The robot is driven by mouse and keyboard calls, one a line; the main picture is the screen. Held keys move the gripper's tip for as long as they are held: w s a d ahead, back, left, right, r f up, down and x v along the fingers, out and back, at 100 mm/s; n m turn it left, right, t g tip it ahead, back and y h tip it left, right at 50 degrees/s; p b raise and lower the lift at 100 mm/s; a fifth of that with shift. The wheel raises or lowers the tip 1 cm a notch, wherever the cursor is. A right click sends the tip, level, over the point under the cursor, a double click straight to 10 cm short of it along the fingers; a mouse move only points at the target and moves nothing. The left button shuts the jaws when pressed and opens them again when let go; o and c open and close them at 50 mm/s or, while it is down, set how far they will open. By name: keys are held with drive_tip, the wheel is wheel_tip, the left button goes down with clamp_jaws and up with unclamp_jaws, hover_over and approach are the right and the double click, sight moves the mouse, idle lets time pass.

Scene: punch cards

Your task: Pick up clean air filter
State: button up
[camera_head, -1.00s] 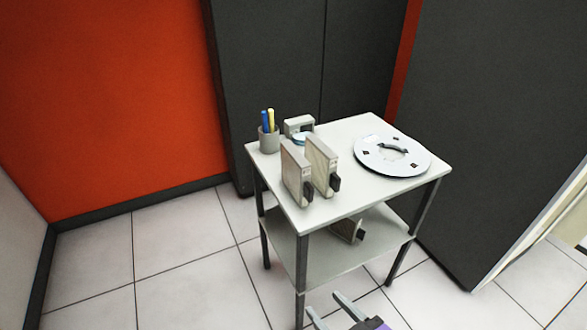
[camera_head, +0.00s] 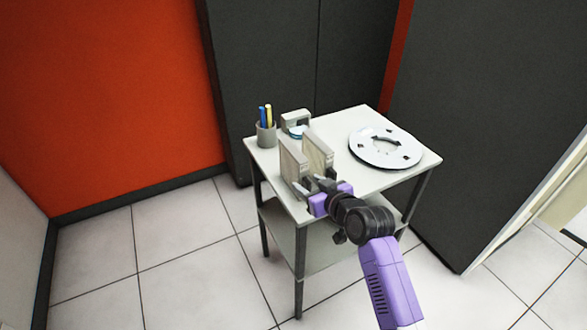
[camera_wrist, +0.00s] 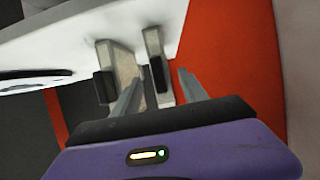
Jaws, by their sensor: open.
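Two upright, pale, box-shaped filters with dark handles stand side by side on the small white table (camera_head: 357,192). In the head view, the left filter (camera_head: 292,158) and the right filter (camera_head: 318,152) are partly hidden low down by my gripper (camera_head: 309,184). In the wrist view, the left filter appears on the right (camera_wrist: 155,42) and the right filter on the left (camera_wrist: 124,66). My open gripper (camera_wrist: 162,72) has its fingers on either side of the left filter's dark handle. Contact cannot be told. I cannot tell which filter is clean.
A white tape reel (camera_head: 385,148) lies at the table's right. A pen cup (camera_head: 266,135) and a grey holder (camera_head: 296,121) stand behind the filters. A lower shelf (camera_head: 318,248) is under the tabletop; dark cabinets (camera_head: 275,70) stand behind.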

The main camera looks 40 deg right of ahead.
drive_tip(key=shift+p+x, duration=0.5)
drive_tip(key=shift+x, duration=2.45)
drive_tip(key=shift+a, duration=0.1)
clamp_jaws()
